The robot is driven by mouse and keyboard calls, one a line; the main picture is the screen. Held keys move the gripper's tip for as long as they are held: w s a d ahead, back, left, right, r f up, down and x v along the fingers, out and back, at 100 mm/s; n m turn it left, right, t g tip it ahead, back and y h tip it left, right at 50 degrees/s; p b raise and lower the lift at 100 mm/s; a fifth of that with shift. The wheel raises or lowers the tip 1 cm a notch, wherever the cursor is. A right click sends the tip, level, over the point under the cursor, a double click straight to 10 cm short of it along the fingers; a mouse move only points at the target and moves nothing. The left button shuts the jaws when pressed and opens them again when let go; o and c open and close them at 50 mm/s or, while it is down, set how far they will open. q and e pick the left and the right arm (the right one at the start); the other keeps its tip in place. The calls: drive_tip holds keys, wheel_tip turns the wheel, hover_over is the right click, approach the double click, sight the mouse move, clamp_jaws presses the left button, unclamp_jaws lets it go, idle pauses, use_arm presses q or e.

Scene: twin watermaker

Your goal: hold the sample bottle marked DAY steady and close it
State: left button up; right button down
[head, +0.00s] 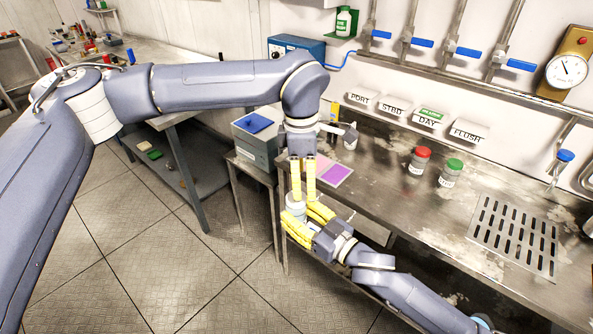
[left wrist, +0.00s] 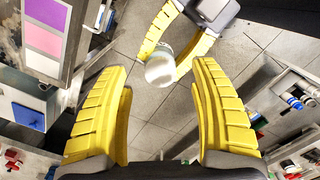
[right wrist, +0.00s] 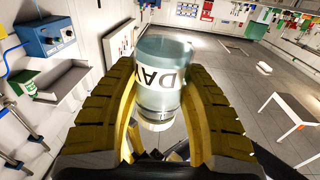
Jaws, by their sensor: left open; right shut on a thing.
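The DAY sample bottle (right wrist: 160,75) is clear with a white label, whose letters appear upside down in the right wrist view. My right gripper (head: 308,218) is shut on its sides, in front of the bench edge. In the left wrist view the pale round end of the bottle (left wrist: 160,72) faces the camera; I cannot tell whether a cap is on it. My left gripper (head: 303,190) points down from above the bottle. Its two yellow fingers are apart, and the space between them is empty in the left wrist view (left wrist: 165,115). No loose cap is recognisable.
A red-capped bottle (head: 420,160) and a green-capped bottle (head: 451,172) stand on the metal bench (head: 385,180). A pad with coloured squares (head: 335,174) lies near my grippers. A grey box with a blue top (head: 256,140) stands to the left. Labelled wall holders (head: 428,118) line the back.

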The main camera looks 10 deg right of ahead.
use_arm(q)
drive_tip(key=n, duration=0.5)
drive_tip(key=shift+w+a+r, duration=0.1)
drive_tip(key=shift+r, duration=0.1)
drive_tip(key=n, duration=0.4)
drive_tip(key=shift+r+n, duration=0.2)
drive_tip(key=shift+n, duration=0.2)
drive_tip(key=n, duration=0.4)
drive_tip(key=shift+w+a+r+n, duration=0.1)
drive_tip(key=shift+a+r+n, duration=0.1)
drive_tip(key=shift+n, duration=0.2)
drive_tip(key=n, duration=0.4)
drive_tip(key=shift+a+r+n, duration=0.1)
drive_tip(key=shift+r+n, duration=0.1)
drive_tip(key=shift+n, duration=0.2)
drive_tip(key=n, duration=0.4)
drive_tip(key=shift+w+a+r+n, duration=0.15)
drive_tip(key=shift+n, duration=0.25)
drive_tip(key=n, duration=0.4)
drive_tip(key=shift+a+r+n+y, duration=0.1)
drive_tip(key=shift+a+n+y, duration=0.1)
drive_tip(key=shift+n+y, duration=0.15)
drive_tip(key=n, duration=0.4)
drive_tip(key=shift+a+n, duration=0.15)
drive_tip(key=shift+n, duration=0.1)
drive_tip(key=n, duration=0.4)
drive_tip(key=shift+a, duration=0.1)
